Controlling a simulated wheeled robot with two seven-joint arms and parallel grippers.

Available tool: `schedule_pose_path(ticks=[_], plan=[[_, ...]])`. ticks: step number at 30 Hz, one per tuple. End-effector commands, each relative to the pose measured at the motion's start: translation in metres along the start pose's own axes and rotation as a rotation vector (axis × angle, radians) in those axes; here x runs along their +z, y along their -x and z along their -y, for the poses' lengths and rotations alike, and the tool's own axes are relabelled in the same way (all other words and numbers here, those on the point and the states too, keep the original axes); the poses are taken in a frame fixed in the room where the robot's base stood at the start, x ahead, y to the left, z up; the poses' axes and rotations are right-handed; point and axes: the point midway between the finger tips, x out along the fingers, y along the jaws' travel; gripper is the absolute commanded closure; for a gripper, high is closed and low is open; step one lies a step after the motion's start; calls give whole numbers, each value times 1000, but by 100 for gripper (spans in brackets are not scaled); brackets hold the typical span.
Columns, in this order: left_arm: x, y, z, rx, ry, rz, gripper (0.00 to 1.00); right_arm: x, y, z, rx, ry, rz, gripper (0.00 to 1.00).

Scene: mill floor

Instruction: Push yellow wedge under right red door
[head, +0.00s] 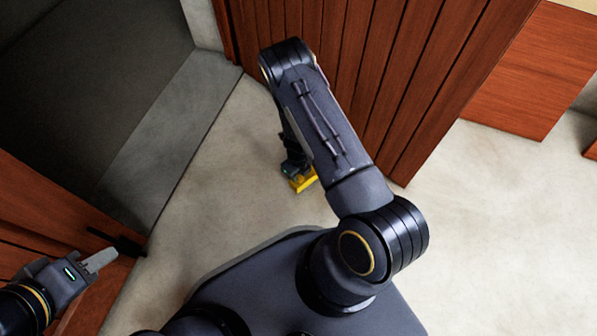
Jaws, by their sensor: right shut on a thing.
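The yellow wedge (305,181) is low at the floor, in front of the right red door (365,85). My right gripper (297,172) is shut on the wedge, reaching down from above. My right arm hides part of the door's bottom edge, so I cannot tell how far the wedge is from it. My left gripper (103,260) is at the lower left, close to a black handle (125,246) on the left red door (50,215). I cannot tell whether its fingers are apart or whether it touches the handle.
A dark doorway opening (90,75) lies between the two doors, with a grey sill strip (160,130) before it. Pale concrete floor (235,170) is clear between the doors. A reddish wooden panel (535,70) stands at the upper right, with open floor (490,220) below it.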

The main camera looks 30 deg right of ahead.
Motion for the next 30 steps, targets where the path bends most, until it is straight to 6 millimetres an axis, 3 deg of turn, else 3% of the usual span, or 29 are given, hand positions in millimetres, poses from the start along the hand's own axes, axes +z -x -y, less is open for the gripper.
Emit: schedule_pose_path(ticks=[11, 21, 30], plan=[[14, -27, 12, 0, 0, 0, 64, 0, -41, 1, -1, 0, 0, 100], [11, -23, 10, 0, 0, 0, 64, 5, -36, 36, -2, -2, 2, 100], [11, -23, 10, 0, 0, 0, 64, 7, -36, 53, -1, 1, 0, 100]])
